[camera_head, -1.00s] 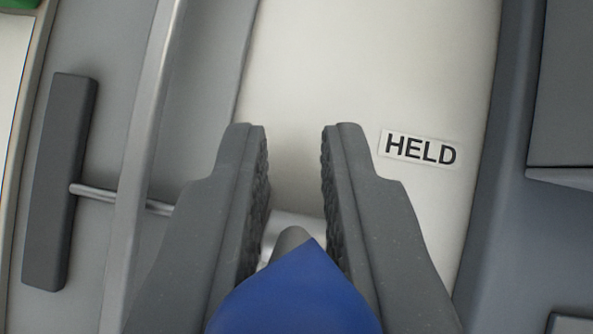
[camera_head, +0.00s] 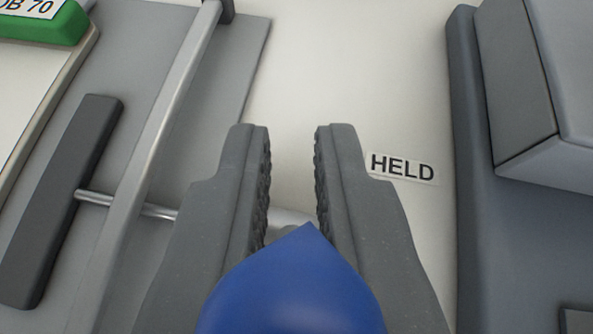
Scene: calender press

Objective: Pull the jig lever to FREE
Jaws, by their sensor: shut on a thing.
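My gripper (camera_head: 292,185) points up the picture from the bottom centre. Its two dark ribbed fingers stand a little apart, shut on the blue lever handle (camera_head: 295,290), which fills the bottom centre between them. A white label reading HELD (camera_head: 402,167) is on the pale panel, just right of the right fingertip. No FREE label is in view.
A dark bar handle (camera_head: 60,200) on a thin metal rod (camera_head: 125,205) lies at left, beside a long grey rail (camera_head: 165,140). A green block (camera_head: 50,25) with a partly cut-off label is at top left. A grey housing (camera_head: 530,100) stands at right. The pale panel ahead is clear.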

